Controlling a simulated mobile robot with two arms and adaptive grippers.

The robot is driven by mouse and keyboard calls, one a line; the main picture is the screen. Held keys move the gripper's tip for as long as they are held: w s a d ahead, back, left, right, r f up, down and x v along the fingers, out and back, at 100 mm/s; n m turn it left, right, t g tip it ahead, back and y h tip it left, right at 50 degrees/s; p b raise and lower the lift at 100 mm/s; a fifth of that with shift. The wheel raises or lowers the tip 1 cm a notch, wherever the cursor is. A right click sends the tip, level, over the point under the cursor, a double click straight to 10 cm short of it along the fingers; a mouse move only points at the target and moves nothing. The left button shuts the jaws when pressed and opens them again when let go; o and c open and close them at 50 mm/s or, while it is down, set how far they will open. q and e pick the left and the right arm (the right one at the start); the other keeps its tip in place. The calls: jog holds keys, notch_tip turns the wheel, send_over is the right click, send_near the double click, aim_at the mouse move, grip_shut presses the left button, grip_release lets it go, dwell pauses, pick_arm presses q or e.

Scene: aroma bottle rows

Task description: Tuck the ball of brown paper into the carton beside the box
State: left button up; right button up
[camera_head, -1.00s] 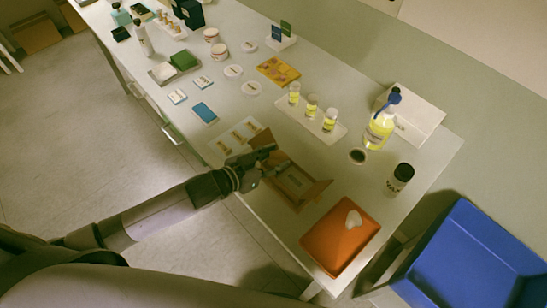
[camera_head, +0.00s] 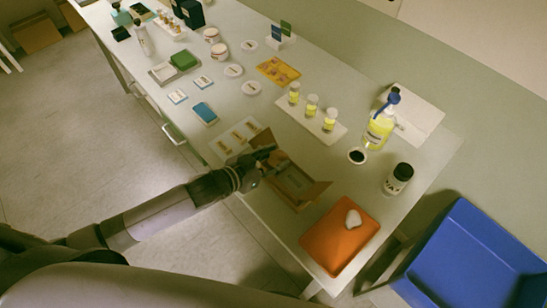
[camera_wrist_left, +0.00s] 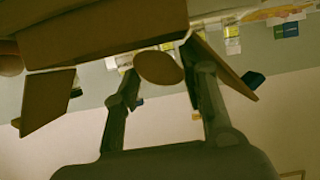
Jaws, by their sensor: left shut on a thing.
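The open brown carton (camera_head: 314,194) stands near the front edge of the table in the head view, with flaps spread. A pale flat shape, perhaps the box (camera_head: 297,180), shows inside it. My left gripper (camera_head: 270,158) is over the left part of the carton. In the left wrist view the ball of brown paper (camera_wrist_left: 158,68) sits between the two fingertips of my left gripper (camera_wrist_left: 162,78), which is shut on it. The carton's wall (camera_wrist_left: 95,38) and flaps show close beyond the ball. The ball is not clear in the head view. My right gripper is not in view.
An orange tray (camera_head: 335,240) with a pale lump lies right of the carton. A white tray with yellow vials (camera_head: 312,108), a yellow spray bottle (camera_head: 380,125) and a dark-capped jar (camera_head: 398,180) stand behind. A blue bin (camera_head: 470,260) is off the table's right end.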

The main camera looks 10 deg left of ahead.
pick_arm(q)
jog(key=shift+f, duration=0.1)
jog(key=o, duration=0.9)
notch_tip(320, 180, up, 7)
jog(key=p, duration=0.7)
jog(key=shift+r+p, duration=0.7)
jog(key=shift+r, duration=0.35)
jog(key=shift+s, duration=0.1)
